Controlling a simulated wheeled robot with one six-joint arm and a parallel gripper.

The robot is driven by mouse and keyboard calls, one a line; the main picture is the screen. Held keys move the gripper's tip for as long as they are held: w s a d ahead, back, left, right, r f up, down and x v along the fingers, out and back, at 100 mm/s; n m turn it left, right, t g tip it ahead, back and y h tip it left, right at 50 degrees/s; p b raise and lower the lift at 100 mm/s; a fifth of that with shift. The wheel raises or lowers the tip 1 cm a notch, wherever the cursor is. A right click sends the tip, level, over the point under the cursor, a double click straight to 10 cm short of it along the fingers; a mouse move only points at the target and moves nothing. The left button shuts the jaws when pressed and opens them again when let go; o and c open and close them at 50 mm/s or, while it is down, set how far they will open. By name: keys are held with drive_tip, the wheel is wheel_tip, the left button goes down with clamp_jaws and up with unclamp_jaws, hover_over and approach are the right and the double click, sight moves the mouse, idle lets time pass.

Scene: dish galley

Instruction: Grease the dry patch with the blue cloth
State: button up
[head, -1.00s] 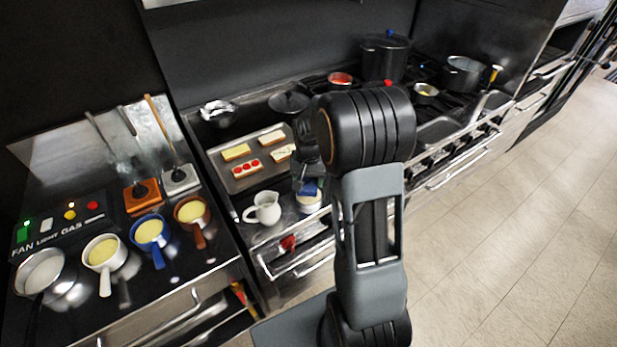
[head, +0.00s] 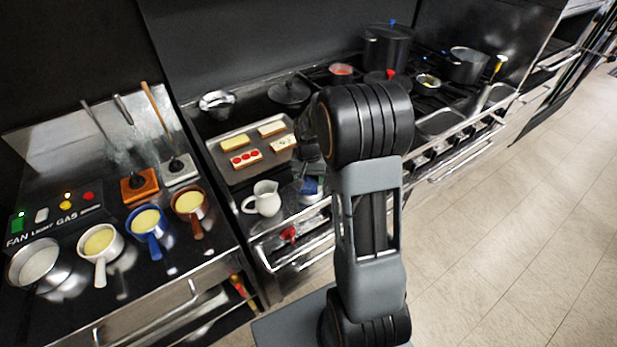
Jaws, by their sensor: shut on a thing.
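My gripper (head: 306,178) is low over the counter at the front of the range, right of the white jug, and partly hidden behind my own arm. It is shut on the blue cloth (head: 312,187), a small bit of which shows below the jaws. I cannot tell whether the cloth touches the surface beneath it. I cannot make out a dry patch; my arm hides part of the range behind it.
The white jug (head: 264,198) stands close left of my gripper. A baking tray (head: 226,172) with several topped bread slices lies behind it. Several small pans, one a blue pan (head: 147,222), stand on the left counter. Pots, including a tall black pot (head: 386,50), stand at the back right.

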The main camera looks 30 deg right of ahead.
sight(309, 179)
drive_tip(key=shift+f+b, duration=0.45)
drive_tip(key=shift+f, duration=0.1)
idle(1.5)
drive_tip(key=shift+r+p, duration=2.5)
drive_tip(key=shift+r, duration=1.1)
drive_tip(key=shift+a+f, duration=0.1)
